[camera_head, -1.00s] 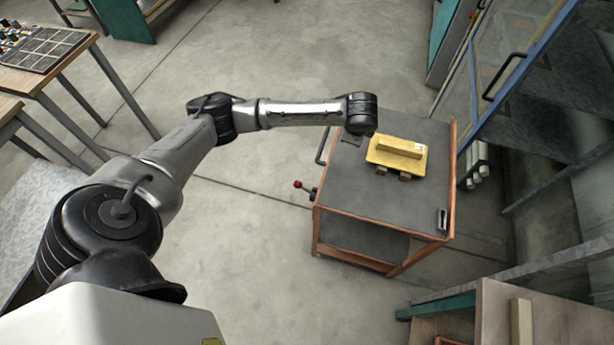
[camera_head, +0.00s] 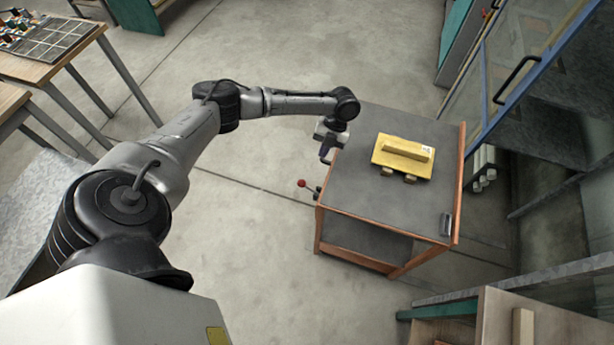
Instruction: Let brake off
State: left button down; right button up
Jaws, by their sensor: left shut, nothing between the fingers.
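A lever with a red ball knob (camera_head: 301,183) sticks out from the left side of a grey-topped cart (camera_head: 345,190) with an orange-brown frame. It appears to be the brake lever. My left gripper (camera_head: 326,157) hangs at the cart's left edge, above and a little right of the red knob in the picture. It is shut and empty, apart from the lever. The cart's push handle is mostly hidden behind my gripper. My right gripper is out of view.
A yellow block-shaped piece (camera_head: 403,157) lies on the cart top. A blue-framed glass door (camera_head: 520,75) stands right of the cart. A wooden shelf unit (camera_head: 545,325) is at the lower right. Tables stand at the upper left. The floor left of the cart is clear.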

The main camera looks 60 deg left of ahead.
pick_arm(q)
jog(key=shift+m, duration=0.4)
send_near(305, 183)
jog(key=shift+x, duration=3.6)
jog(key=shift+s, duration=0.1)
